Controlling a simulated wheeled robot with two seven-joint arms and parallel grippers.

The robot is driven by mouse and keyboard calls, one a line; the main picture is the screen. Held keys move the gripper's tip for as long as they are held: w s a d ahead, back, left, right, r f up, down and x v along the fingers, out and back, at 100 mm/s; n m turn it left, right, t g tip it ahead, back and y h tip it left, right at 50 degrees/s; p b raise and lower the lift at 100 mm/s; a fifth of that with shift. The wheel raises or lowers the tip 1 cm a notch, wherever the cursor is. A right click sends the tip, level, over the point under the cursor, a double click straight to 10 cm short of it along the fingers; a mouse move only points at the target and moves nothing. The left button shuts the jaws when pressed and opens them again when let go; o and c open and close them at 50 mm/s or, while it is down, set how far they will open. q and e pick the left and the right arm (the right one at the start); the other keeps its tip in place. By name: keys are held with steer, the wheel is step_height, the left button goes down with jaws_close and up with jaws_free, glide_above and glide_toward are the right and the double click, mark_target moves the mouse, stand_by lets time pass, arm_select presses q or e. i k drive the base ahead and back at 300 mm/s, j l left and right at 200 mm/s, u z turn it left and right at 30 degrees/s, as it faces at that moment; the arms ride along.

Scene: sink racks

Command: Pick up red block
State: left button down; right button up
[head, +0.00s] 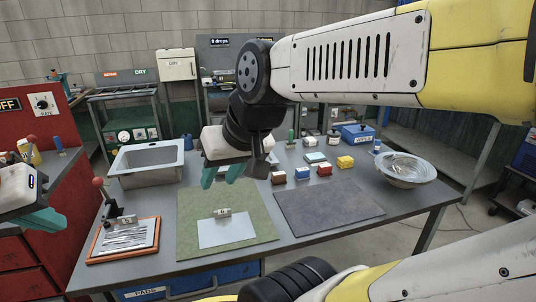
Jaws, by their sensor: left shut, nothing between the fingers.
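A small red block (324,169) with a pale lower part sits on the grey table, right of a blue block (302,174). A second, darker reddish block (278,178) sits left of the blue one. My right gripper (220,181) hangs above the table, left of these blocks and apart from them, with its teal fingers spread and nothing seen between them. My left gripper (38,219) is at the far left edge beside the red cabinet, shut and empty, far from the blocks.
A metal bowl (406,168) is at right, a sink (148,180) at left. A green mat (257,229) and a dark mat (325,213) lie in front. An orange-rimmed tray (94,258) is at front left.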

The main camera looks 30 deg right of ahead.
mark_target(325, 169)
steer(key=z, duration=1.55)
steer(key=i+l+z, duration=0.3)
steer(key=i, duration=0.4)
steer(key=i+l+z, duration=0.1)
steer(key=i+l, duration=0.15)
steer(key=i, duration=0.15)
